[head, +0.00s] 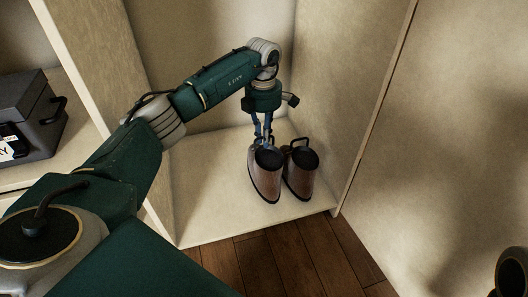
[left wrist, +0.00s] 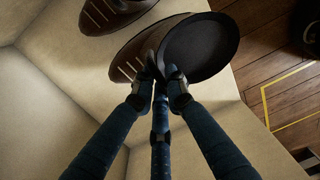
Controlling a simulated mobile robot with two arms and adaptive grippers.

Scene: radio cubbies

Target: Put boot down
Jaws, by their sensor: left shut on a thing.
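A brown boot (head: 265,182) with a dark round opening is at the floor of the cubby, beside a matching second boot (head: 302,174) on its right. My left gripper (head: 263,143) reaches down from above and is shut on the rim of the left boot. In the left wrist view, the fingertips (left wrist: 163,78) pinch the edge of the held boot (left wrist: 200,47), next to its laces. The second boot (left wrist: 112,12) is partly cut off at the top there. The held boot looks upright; I cannot tell if its sole touches the floor. My right gripper is not in view.
The cubby floor (head: 210,215) is bare to the left of the boots. A side wall (head: 335,90) stands close on their right. A dark grey box (head: 35,115) sits in the cubby at left. Wooden floor (head: 290,255) lies in front.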

